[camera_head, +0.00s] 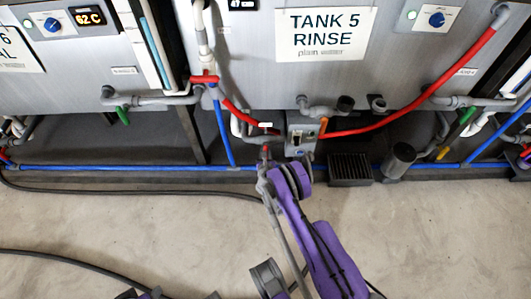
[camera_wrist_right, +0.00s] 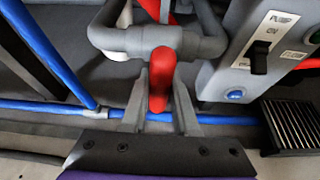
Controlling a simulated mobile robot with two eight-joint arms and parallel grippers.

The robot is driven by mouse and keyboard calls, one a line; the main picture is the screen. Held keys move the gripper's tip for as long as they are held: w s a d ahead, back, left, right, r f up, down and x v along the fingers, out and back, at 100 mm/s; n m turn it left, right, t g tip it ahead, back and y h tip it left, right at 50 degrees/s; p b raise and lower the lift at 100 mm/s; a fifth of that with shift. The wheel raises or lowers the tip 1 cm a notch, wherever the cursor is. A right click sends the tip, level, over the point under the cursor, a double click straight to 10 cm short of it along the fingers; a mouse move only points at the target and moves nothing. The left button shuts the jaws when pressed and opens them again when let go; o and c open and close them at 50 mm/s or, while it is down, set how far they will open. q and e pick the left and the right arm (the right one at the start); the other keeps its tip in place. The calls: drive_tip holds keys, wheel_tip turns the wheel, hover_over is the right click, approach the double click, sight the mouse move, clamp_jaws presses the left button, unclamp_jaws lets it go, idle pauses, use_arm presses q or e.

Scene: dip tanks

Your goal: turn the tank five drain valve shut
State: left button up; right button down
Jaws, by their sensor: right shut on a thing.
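The tank marked TANK 5 RINSE (camera_head: 324,34) fills the upper middle of the head view. Below it, a red valve lever (camera_wrist_right: 161,78) hangs from a grey pipe fitting (camera_wrist_right: 180,42) in the right wrist view. The lever points down and across the sideways run of the pipe. My right gripper (camera_wrist_right: 160,115) is shut on this lever, one grey finger on each side. In the head view my right gripper (camera_head: 265,172) reaches up to the pipes under the tank, and the lever shows only as a small red spot. My left gripper is not in view.
A grey switch box (camera_head: 301,139) stands just right of the lever, with a black ribbed block (camera_head: 350,168) beyond it. A blue pipe (camera_head: 130,168) runs low along the wall. A red hose (camera_head: 412,116) curves to the right. The floor (camera_head: 120,225) in front is clear except for black cables.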

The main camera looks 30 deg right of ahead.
idle(0.3)
drive_tip(key=c, duration=0.7)
unclamp_jaws()
drive_tip(key=shift+s, duration=0.1)
drive_tip(key=shift+p+v, duration=3.5)
drive_tip(key=shift+v, duration=1.85)
